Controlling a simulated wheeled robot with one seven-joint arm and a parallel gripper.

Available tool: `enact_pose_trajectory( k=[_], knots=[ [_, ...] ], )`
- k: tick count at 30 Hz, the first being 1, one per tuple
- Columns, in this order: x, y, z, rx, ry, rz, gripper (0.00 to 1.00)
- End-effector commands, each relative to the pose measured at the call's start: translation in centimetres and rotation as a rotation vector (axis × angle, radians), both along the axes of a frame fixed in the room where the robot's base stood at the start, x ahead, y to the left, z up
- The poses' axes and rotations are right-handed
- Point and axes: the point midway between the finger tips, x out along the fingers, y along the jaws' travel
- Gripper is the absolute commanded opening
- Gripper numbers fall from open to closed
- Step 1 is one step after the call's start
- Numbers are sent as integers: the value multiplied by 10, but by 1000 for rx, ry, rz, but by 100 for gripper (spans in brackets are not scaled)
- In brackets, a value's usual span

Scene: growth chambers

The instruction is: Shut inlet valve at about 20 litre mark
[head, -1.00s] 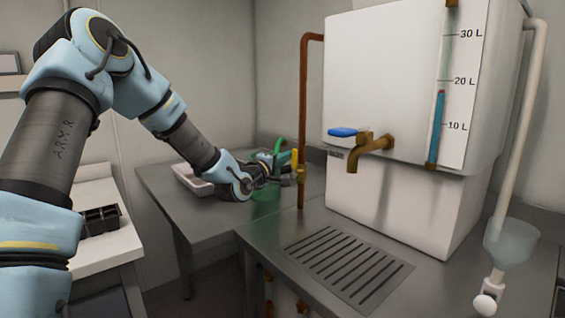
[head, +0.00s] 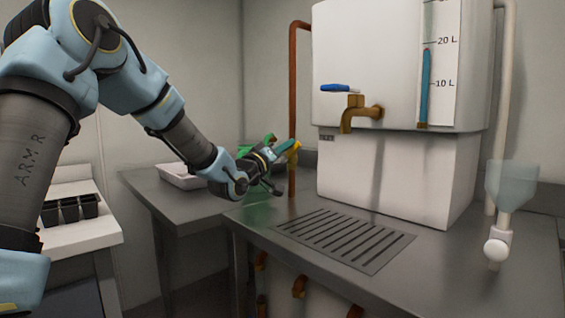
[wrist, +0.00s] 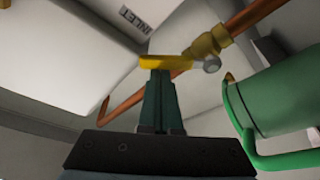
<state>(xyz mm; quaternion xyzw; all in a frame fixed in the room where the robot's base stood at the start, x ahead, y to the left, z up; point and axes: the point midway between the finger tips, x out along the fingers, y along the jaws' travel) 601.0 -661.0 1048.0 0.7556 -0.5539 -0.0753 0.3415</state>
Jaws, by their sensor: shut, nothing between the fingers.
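The inlet valve's yellow lever (head: 289,147) is on the upright copper pipe left of the white tank (head: 400,60). In the wrist view the lever (wrist: 165,62) lies across the picture, at an angle to the pipe, beside its brass body (wrist: 208,44). My gripper (head: 281,149) is shut and empty. Its fingertips (wrist: 159,76) are right at the lever's underside in the wrist view; contact cannot be told for sure. The blue column in the level gauge (head: 425,85) tops out slightly below the 20 L mark. An INLET label (wrist: 137,18) shows on the tank.
A green can (wrist: 275,100) stands close to the right of my fingers in the wrist view. A brass tap (head: 360,112) with a blue lever (head: 340,88) projects from the tank over a slotted drain (head: 345,240). A clear funnel (head: 511,183) is at the right.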

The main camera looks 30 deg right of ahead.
Motion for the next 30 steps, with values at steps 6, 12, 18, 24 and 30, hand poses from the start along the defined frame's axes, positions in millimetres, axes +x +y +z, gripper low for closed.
enact_pose_trajectory(
  k=[6, 12, 18, 24, 30],
  knots=[
    [-9, -2, -16, 37, -197, 0, 0],
    [-14, -3, -22, 67, -346, -1, 0],
    [-17, -4, -26, 89, -453, -1, 0],
    [-19, -4, -27, 101, -513, -1, 0],
    [-19, -4, -27, 105, -533, 0, 0]
  ],
)
